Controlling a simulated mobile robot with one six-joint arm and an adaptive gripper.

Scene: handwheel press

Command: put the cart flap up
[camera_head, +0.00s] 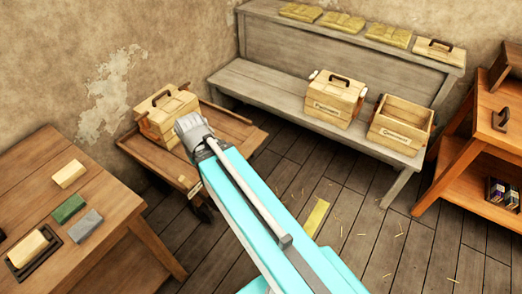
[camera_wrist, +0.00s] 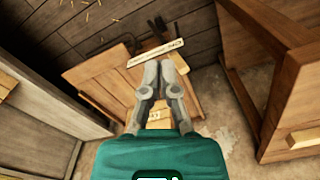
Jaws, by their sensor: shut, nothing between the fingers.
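The wooden cart (camera_head: 153,154) stands left of centre in the head view, with a lidded, black-handled wooden box on it. In the wrist view its brown panel (camera_wrist: 98,80) shows left of the fingers, and a pale label strip (camera_wrist: 147,54) lies just beyond the fingertips. My gripper (camera_head: 183,122) overlaps the box's front side in the head view. In the wrist view my gripper (camera_wrist: 159,64) is shut and empty, its tips close to the label strip. My arm and fingers hide part of the cart. I cannot tell the flap's angle or whether the fingers touch it.
The lidded box (camera_head: 165,105) sits on the cart. A workbench (camera_head: 105,200) with blocks stands at the left. A grey bench (camera_head: 265,85) with a closed box (camera_head: 333,100) and an open box (camera_head: 402,122) runs behind. Orange shelves (camera_head: 470,180) stand right. The floor between is mostly clear.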

